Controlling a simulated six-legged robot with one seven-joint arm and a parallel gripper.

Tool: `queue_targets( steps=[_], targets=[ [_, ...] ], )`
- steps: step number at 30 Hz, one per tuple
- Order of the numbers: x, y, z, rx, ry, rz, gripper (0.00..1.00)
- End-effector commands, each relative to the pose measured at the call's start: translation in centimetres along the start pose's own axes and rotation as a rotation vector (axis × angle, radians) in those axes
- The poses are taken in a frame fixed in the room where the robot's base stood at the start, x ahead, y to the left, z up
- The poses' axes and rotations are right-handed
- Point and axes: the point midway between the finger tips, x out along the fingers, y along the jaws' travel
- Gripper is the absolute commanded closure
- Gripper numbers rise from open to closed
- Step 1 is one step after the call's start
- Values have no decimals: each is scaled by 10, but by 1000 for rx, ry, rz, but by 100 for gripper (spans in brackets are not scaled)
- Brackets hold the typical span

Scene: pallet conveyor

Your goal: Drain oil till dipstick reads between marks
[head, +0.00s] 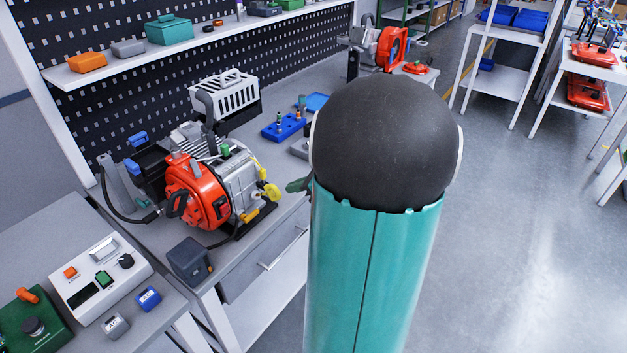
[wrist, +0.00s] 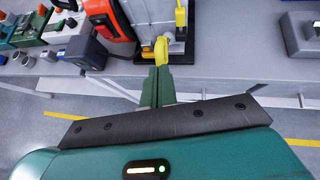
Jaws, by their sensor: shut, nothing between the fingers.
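The engine (head: 215,185) stands on the bench in the head view, with a red housing and a grey metal block. A yellow part (head: 270,192) sticks out of its right side, and another yellow part sits low on it. In the wrist view a yellow part (wrist: 161,50) hangs just beyond my fingertips, with a second yellow part (wrist: 181,16) above it. I cannot tell which is the dipstick; no marks or oil level are readable. My gripper (wrist: 158,72) is shut and empty, pointing at the lower yellow part. In the head view my arm hides most of it.
A dark box (head: 190,262) sits at the bench's front edge, left of my gripper. A control box (head: 100,278) stands on the left bench. A blue tray (head: 284,127) with small parts lies behind the engine.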

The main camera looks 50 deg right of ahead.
Motion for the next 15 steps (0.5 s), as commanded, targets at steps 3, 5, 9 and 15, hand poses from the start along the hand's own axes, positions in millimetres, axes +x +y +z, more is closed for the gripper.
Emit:
queue_targets(
  steps=[3,5,9,15],
  targets=[
    [17,0,0,1,0,2,100],
    [23,0,0,-1,0,2,100],
    [29,0,0,-1,0,-1,100],
    [30,0,0,-1,0,-1,100]
  ],
)
